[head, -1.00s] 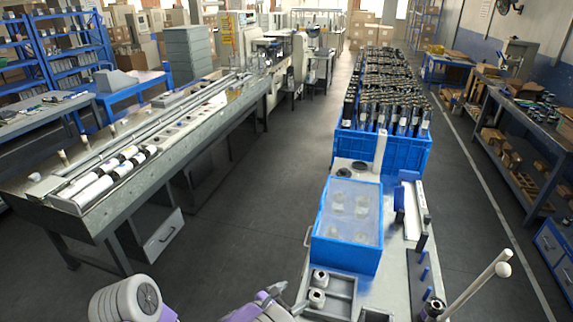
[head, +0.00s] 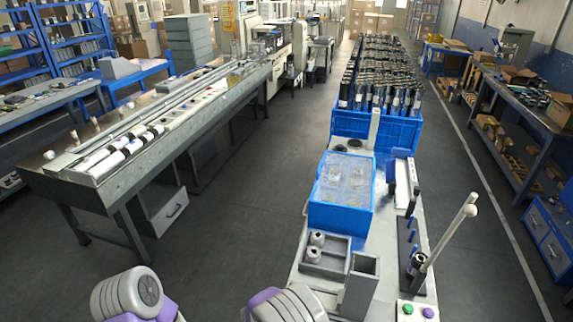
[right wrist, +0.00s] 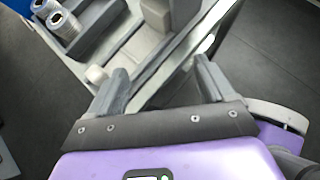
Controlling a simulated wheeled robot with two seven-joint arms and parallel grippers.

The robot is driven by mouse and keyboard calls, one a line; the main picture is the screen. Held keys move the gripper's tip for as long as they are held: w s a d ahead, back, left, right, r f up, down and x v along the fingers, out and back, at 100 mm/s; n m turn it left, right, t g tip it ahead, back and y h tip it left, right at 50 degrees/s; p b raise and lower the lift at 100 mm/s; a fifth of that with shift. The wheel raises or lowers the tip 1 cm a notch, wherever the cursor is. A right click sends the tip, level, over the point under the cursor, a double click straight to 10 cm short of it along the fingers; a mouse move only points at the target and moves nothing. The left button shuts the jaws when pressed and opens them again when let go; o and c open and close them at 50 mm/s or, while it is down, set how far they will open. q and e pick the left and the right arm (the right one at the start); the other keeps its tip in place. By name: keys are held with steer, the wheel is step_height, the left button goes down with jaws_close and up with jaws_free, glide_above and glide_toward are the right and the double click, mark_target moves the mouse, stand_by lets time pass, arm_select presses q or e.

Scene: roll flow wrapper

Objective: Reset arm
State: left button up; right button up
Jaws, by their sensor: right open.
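My right gripper (right wrist: 160,88) shows in the right wrist view with its two fingers spread apart and nothing between them. It hangs above the near left edge of the workbench (head: 320,278). In the head view only a grey and purple part of my right arm (head: 283,305) shows at the bottom, with its gripper out of the picture. A grey and purple part of my left arm (head: 130,298) shows at the bottom left, and the left gripper is not seen.
The bench carries a blue lidded box (head: 342,192), a grey tray with two rollers (head: 326,256), a grey upright holder (head: 360,285) and a rod with a white ball (head: 446,235). A blue crate of bottles (head: 376,130) stands behind. A long conveyor (head: 150,140) is at left, with open floor between.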

steer(key=s+d+f+m+g+y+b, duration=0.2)
steer(key=s+f+m+y+b, duration=0.2)
steer(key=s+f+m, duration=0.5)
steer(key=s+d+f+m+g+y+b, duration=0.2)
steer(key=s+f+m+y+b, duration=0.2)
steer(key=s+f+m+y, duration=0.4)
steer(key=s+f+m, duration=0.1)
steer(key=s+m, duration=0.4)
steer(key=m, duration=0.5)
steer(key=shift+f+g+y+b, duration=0.3)
steer(key=shift+f+g+y, duration=0.05)
steer(key=shift+g+y, duration=0.05)
